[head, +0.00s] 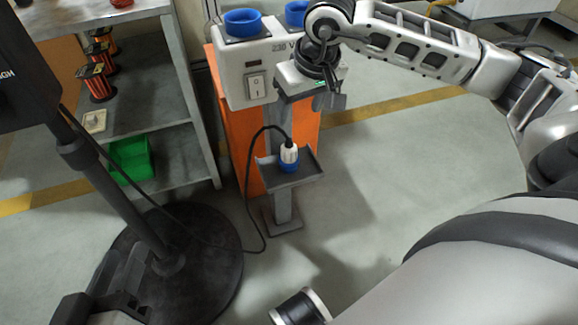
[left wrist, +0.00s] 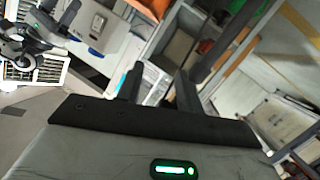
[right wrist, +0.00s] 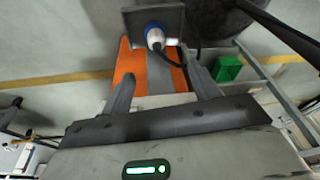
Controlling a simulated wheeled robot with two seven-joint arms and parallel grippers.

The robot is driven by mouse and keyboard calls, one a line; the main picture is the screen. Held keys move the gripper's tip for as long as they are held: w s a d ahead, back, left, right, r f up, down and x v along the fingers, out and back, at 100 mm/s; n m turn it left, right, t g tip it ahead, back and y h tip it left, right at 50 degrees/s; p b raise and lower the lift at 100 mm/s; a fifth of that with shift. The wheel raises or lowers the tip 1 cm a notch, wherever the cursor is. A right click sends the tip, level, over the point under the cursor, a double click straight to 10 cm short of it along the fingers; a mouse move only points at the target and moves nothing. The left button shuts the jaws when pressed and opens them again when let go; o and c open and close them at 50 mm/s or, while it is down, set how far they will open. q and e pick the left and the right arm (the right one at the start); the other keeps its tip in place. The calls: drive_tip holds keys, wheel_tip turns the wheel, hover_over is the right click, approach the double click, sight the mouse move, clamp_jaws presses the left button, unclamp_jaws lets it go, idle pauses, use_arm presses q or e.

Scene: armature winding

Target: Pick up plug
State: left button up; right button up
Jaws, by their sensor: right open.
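The plug (head: 289,155) has a white body, a blue lower end and a black cable from its top. It stands on a small grey tray (head: 306,174) on a post. It also shows in the right wrist view (right wrist: 155,38), beyond the fingertips. My right gripper (head: 330,103) is above the tray, before the white 230 V box (head: 242,72). Its fingers are apart and empty in the right wrist view (right wrist: 160,72). My left gripper (left wrist: 159,72) has its fingers apart with nothing between them; in the head view it is dark and hard to make out at lower left.
A shelf (head: 180,158) at left holds orange-wound spools (head: 98,85) and a green bin (head: 131,158). A dark stand with a round base (head: 205,265) is at lower left; the black cable loops beside it. An orange panel (head: 240,140) stands behind the tray. Floor right of the tray is clear.

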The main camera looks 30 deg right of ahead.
drive_tip(key=b, duration=0.3)
hover_over(291, 145)
drive_tip(key=s, duration=0.1)
drive_tip(key=f, duration=0.9)
drive_tip(key=shift+s+d, duration=0.1)
drive_tip(key=shift+s, duration=0.1)
drive_tip(key=shift+w+f, duration=0.2)
drive_tip(key=shift+f, duration=0.3)
drive_tip(key=shift+f+b, duration=0.3)
drive_tip(key=b+x, duration=0.2)
drive_tip(key=x, duration=0.1)
drive_tip(key=shift+w+f, duration=0.1)
drive_tip(key=shift+f, duration=0.3)
drive_tip(key=shift+w+f, duration=0.2)
drive_tip(key=shift+f, duration=0.2)
use_arm(q)
drive_tip(key=r+t, duration=0.1)
drive_tip(key=w+r+t+h, duration=0.1)
drive_tip(key=r, duration=0.1)
drive_tip(key=w+r+m+t+h, duration=0.1)
drive_tip(key=r, duration=0.1)
drive_tip(key=shift+d+t, duration=0.1)
drive_tip(key=shift+t, duration=0.3)
use_arm(e)
drive_tip(key=c, duration=1.1)
